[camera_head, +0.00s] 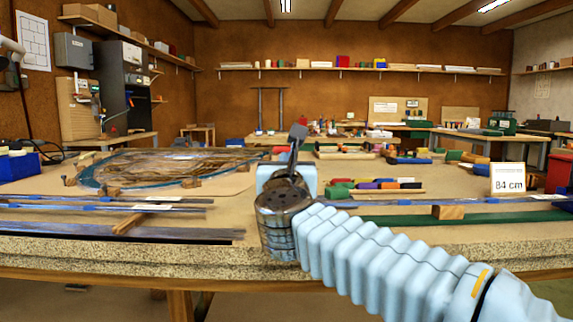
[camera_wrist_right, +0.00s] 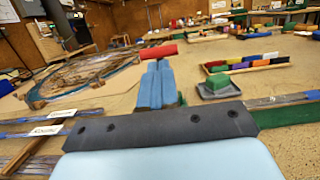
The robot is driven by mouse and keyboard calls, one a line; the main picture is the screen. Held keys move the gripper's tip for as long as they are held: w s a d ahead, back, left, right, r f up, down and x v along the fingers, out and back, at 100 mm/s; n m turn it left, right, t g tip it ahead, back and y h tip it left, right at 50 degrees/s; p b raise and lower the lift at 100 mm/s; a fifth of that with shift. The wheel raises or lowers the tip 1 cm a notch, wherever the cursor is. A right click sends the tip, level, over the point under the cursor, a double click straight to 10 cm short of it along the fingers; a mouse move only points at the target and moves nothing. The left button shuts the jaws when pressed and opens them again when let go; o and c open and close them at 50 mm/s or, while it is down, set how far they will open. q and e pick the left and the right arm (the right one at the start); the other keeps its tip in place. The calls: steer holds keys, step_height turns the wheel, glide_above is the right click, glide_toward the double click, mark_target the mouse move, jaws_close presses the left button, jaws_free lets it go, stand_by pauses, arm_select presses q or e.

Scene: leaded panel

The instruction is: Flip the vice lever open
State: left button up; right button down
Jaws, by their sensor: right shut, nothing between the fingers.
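My right gripper (camera_head: 297,134) reaches over the workbench in the head view, on its pale blue ribbed arm. In the right wrist view its two blue fingers (camera_wrist_right: 158,80) are shut together with nothing between them. A red cylindrical bar (camera_wrist_right: 158,51), which looks like the vice lever's grip, lies crosswise just beyond the fingertips. I cannot tell whether the fingers touch it. The vice body is mostly hidden behind my gripper, so the lever's angle is unclear. In the head view a bit of red (camera_head: 279,150) shows just left of the gripper. My left gripper is not in view.
A leaded panel (camera_head: 170,168) lies on the bench (camera_head: 75,256) at left, among wooden blocks. Metal strips (camera_head: 120,206) lie in front of it.

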steer(key=shift+w+r+p, duration=0.15)
steer(key=shift+w+p, duration=0.1)
steer(key=shift+w, duration=0.6)
steer(key=shift+w+r+p, duration=0.15)
steer(key=shift+w+p, duration=0.05)
steer(key=shift+w, duration=0.65)
steer(key=w+r, duration=0.1)
steer(key=w+p, duration=0.1)
steer(key=w, duration=0.1)
steer(key=w+r+p, duration=0.1)
steer(key=shift+w+r, duration=0.15)
steer(key=shift+r, duration=0.15)
steer(key=shift+d, duration=0.1)
steer(key=shift+r, duration=0.1)
